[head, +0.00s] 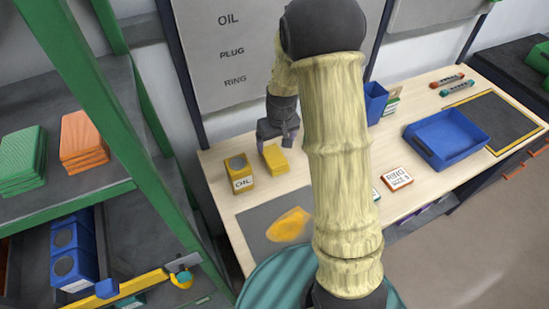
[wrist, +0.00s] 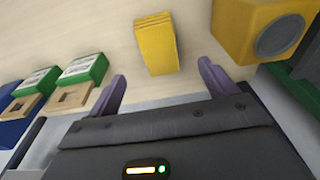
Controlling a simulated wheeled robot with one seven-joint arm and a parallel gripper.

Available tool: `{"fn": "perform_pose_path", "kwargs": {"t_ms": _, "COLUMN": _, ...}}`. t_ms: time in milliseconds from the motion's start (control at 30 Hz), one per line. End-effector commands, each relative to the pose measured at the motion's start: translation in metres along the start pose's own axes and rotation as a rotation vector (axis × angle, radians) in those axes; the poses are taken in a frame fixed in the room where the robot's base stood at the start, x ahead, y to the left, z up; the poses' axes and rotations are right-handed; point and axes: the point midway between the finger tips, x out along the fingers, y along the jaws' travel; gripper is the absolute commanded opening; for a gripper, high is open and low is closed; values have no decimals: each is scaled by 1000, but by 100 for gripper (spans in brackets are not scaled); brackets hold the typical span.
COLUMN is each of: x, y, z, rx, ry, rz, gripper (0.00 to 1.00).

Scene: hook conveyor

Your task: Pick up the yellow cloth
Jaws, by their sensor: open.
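The yellow cloth (head: 276,159) is a small folded stack lying on the pale wooden bench, just right of the yellow OIL box. In the wrist view the cloth (wrist: 156,45) shows its layered folds at the top centre, ahead of the space between my fingers. My gripper (head: 277,140) is just behind the cloth in the head view. In the wrist view my gripper (wrist: 163,84) has its two purple fingers spread wide, with nothing between the tips. The cloth appears apart from both fingers.
The yellow OIL box (head: 240,173) stands close beside the cloth; it also shows in the wrist view (wrist: 250,32). Green-and-white boxes (wrist: 85,68) lie left of my fingers. A flat yellow-orange piece (head: 289,225) rests on a grey mat. A blue tray (head: 447,137) is to the right.

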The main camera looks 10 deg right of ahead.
Motion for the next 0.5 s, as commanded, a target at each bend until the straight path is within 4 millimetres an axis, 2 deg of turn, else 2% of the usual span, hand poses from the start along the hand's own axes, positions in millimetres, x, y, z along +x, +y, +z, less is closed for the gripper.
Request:
{"fn": "perform_pose_path", "kwargs": {"t_ms": 233, "x": 37, "y": 0, "z": 0, "rx": 0, "ry": -3, "rz": -1, "gripper": 85}}
{"fn": "perform_pose_path", "kwargs": {"t_ms": 367, "x": 46, "y": 0, "z": 0, "rx": 0, "ry": -1, "rz": 0, "gripper": 85}}
{"fn": "perform_pose_path", "kwargs": {"t_ms": 500, "x": 47, "y": 0, "z": 0, "rx": -1, "ry": 1, "rz": 0, "gripper": 85}}
